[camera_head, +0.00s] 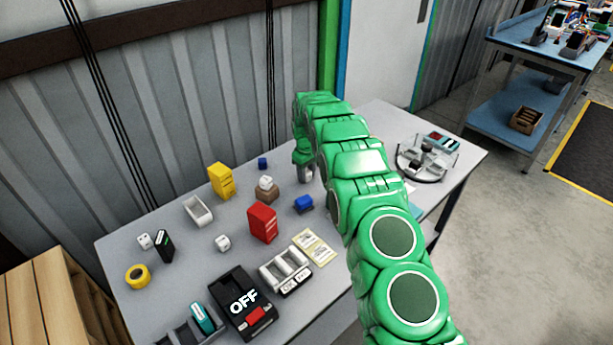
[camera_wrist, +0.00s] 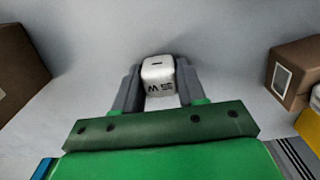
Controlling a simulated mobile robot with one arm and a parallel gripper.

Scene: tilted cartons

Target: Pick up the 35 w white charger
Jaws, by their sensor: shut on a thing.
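The white charger (camera_wrist: 159,76) shows in the wrist view as a small rounded white block. Dark marks that look like an upside-down "35 W" are on its near face, and a slot is on its top. My gripper (camera_wrist: 158,84) is shut on it, with one grey finger on each side. In the head view my gripper (camera_head: 306,174) is at the far part of the grey table, beyond the blue block. The charger cannot be made out there. I cannot tell whether it touches the table.
Other white blocks are on the grey table (camera_head: 330,262), one (camera_head: 265,182) on a brown carton (camera_head: 267,194). A blue block (camera_head: 303,204), a red carton (camera_head: 262,223) and a yellow carton (camera_head: 221,181) stand near. A round rack (camera_head: 428,160) is at the right.

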